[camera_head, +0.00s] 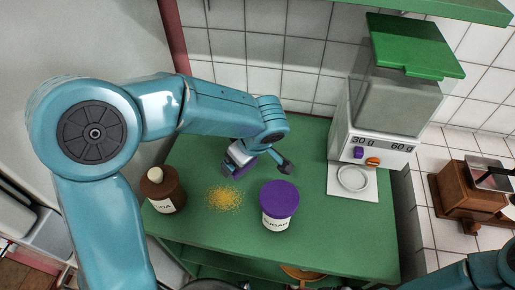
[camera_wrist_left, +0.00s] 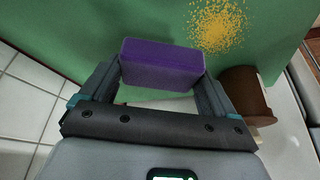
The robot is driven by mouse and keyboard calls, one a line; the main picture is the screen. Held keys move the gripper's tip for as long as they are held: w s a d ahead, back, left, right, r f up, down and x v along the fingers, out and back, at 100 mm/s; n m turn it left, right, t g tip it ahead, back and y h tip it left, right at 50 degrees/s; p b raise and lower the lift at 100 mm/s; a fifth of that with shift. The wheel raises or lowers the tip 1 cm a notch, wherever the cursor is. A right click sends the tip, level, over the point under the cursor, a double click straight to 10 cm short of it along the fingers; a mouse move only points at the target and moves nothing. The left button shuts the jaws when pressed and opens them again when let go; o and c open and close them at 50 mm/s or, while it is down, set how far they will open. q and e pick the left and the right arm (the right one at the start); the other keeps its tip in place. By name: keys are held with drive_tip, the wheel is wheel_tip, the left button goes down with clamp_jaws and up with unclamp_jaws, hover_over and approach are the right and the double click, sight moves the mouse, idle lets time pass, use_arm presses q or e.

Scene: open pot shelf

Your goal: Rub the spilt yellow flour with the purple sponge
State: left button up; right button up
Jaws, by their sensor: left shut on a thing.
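The spilt yellow flour (camera_head: 225,199) lies as a loose patch on the green shelf top (camera_head: 320,235), and it also shows at the top of the left wrist view (camera_wrist_left: 217,26). My left gripper (camera_head: 242,160) is just behind the flour patch. In the left wrist view my left gripper (camera_wrist_left: 160,82) is shut on the purple sponge (camera_wrist_left: 162,64), a rectangular block with one finger at each end. The sponge is apart from the flour. I cannot tell whether it touches the green surface. In the head view the gripper hides most of the sponge. My right gripper is out of view.
A brown cocoa jar (camera_head: 163,190) stands left of the flour. A white sugar jar with a purple lid (camera_head: 279,198) stands right of it. A white dispenser with a green lid (camera_head: 380,130) stands at the back right. A wooden grinder (camera_head: 468,198) is farther right. Tiled wall lies behind.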

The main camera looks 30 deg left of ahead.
use_arm(q)
drive_tip(key=s+a+r+n+g+h, duration=0.1)
drive_tip(key=s+a+n+g, duration=0.1)
drive_tip(key=s+a+n, duration=0.3)
drive_tip(key=s+a+r+n+g, duration=0.1)
drive_tip(key=s+n+g, duration=0.15)
drive_tip(key=n, duration=0.45)
drive_tip(key=shift+w+d+f+b+x, duration=0.1)
drive_tip(key=shift+d+b+x, duration=0.1)
drive_tip(key=shift+b+x, duration=0.7)
drive_tip(key=shift+w+d+f+b+x, duration=0.15)
drive_tip(key=shift+b+x, duration=0.55)
drive_tip(key=shift+x, duration=0.35)
drive_tip(key=shift+w+d+b+x, duration=0.1)
drive_tip(key=shift+d+b+x, duration=0.1)
drive_tip(key=shift+b+x, duration=0.7)
drive_tip(key=shift+a+f, duration=0.1)
drive_tip(key=shift+f+b, duration=1)
drive_tip(key=shift+f, duration=0.05)
